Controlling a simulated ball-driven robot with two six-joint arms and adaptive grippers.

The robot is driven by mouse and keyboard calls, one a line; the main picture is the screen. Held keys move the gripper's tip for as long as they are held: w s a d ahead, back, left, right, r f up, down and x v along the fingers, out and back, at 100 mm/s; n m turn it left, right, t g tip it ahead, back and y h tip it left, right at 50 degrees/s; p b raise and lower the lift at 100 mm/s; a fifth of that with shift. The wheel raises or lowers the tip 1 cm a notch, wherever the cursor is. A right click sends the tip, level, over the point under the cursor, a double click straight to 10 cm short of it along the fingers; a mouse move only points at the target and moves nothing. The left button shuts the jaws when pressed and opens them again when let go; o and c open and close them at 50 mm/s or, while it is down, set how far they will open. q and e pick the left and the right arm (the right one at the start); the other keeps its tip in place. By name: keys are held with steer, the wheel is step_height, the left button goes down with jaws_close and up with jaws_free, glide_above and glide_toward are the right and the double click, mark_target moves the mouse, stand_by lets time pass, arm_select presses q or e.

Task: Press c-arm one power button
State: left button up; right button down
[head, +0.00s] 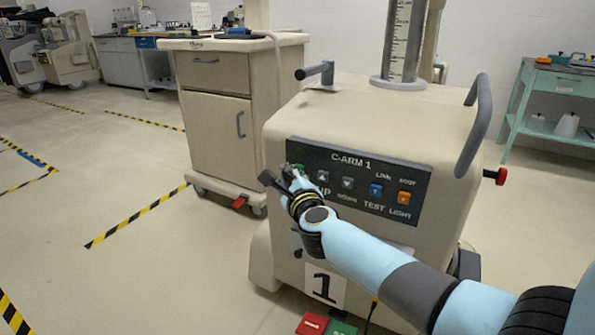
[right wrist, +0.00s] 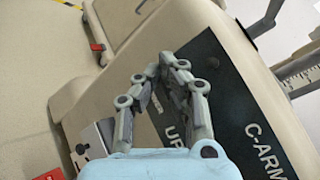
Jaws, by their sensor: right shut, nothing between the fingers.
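The beige C-arm 1 unit (head: 400,130) stands in the middle of the head view, with a dark control panel (head: 358,160) on its front. The panel carries up and down arrow buttons, a blue button (head: 376,190) and an orange button (head: 404,197). My right gripper (head: 289,172) is shut and empty at the panel's left end. A bit of green shows beside its fingertips; the fingers cover most of that spot, and I cannot tell whether they touch it. In the right wrist view the fingers (right wrist: 172,65) are over the dark panel (right wrist: 222,75). My left gripper is out of view.
A beige drawer cart (head: 215,110) stands behind to the left. A grey handle (head: 478,120) and a red knob (head: 501,176) stick out at the unit's right. Red (head: 312,324) and green pedals lie on the floor in front. Open floor lies to the left.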

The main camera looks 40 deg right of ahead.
steer(key=shift+d, duration=0.1)
stand_by(0.5)
steer(key=shift+w+d, duration=0.15)
steer(key=shift+d, duration=0.15)
steer(key=shift+w+d, duration=0.2)
steer(key=shift+d, duration=0.3)
stand_by(0.7)
steer(key=shift+a, duration=0.1)
steer(key=shift+s+a, duration=0.4)
steer(key=shift+a, duration=0.4)
